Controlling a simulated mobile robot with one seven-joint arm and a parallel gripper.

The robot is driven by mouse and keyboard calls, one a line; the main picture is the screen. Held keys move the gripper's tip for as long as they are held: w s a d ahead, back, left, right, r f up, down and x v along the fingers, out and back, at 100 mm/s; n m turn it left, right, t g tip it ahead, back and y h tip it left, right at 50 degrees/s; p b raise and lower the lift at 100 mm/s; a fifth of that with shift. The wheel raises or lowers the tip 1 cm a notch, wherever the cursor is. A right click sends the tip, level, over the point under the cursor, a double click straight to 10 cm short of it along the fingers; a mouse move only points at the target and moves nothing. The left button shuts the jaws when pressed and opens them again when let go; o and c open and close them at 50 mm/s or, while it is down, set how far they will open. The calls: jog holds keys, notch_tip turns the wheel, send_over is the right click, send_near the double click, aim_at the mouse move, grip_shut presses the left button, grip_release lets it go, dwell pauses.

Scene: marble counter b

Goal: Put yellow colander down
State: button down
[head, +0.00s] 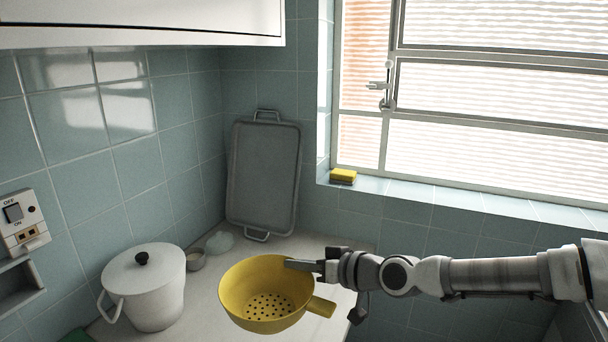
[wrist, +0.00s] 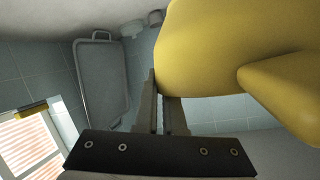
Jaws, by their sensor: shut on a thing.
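The yellow colander (head: 250,308) is a round bowl with holes in its bottom and a stub handle toward the right. In the head view it appears over the right front part of the pale counter, its opening facing up and slightly tilted. My gripper (head: 303,265) comes in from the right and is shut on the colander's rim near the handle. In the wrist view the colander (wrist: 215,50) fills the upper right, with the fingers (wrist: 165,98) at its edge. Whether the colander's underside touches the counter cannot be told.
A white lidded pot (head: 150,295) stands left of the colander. A small cup (head: 195,261) and a pale bowl (head: 219,242) sit behind. A grey tray (head: 263,180) leans on the tiled corner. A sponge (head: 343,176) lies on the window sill. Bare counter (head: 310,247) shows behind the colander.

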notch_tip(320, 180, up, 2)
jog(key=shift+r+p, duration=0.1)
jog(key=shift+p, duration=0.4)
jog(key=d+f+m+t+h+p, duration=0.1)
jog(key=d+m+t+h+p, duration=0.2)
jog(key=d+m+h, duration=0.4)
jog(key=d+t, duration=0.1)
jog(key=d, duration=0.7)
jog(key=shift+d+t, duration=0.3)
jog(key=shift+t, duration=0.1)
jog(key=shift+s, duration=0.2)
